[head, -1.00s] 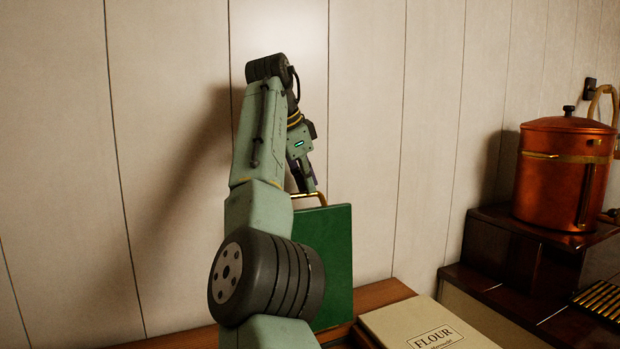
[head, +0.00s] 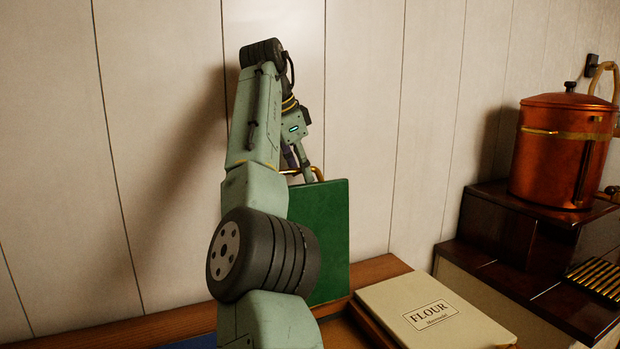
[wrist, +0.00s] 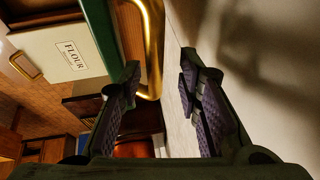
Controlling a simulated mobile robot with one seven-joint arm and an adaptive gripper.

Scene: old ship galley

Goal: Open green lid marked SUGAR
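The green lid (head: 326,235) stands upright, swung up in front of the plank wall; my arm hides its left part. Its SUGAR marking does not show. Its brass handle (head: 317,173) is at the top edge, and it also shows in the wrist view (wrist: 155,50). My gripper (head: 302,172) is at this handle. In the wrist view my gripper (wrist: 160,78) has its padded fingers apart, with the handle bar just beyond the left fingertip; neither finger clearly grips it. The lid's green edge (wrist: 100,35) runs beside the left finger.
A cream lid marked FLOUR (head: 425,310) lies flat to the right of the green lid, on the wooden counter. A copper pot (head: 562,155) stands on a dark stepped shelf (head: 480,255) at the right. The wall is close behind the lid.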

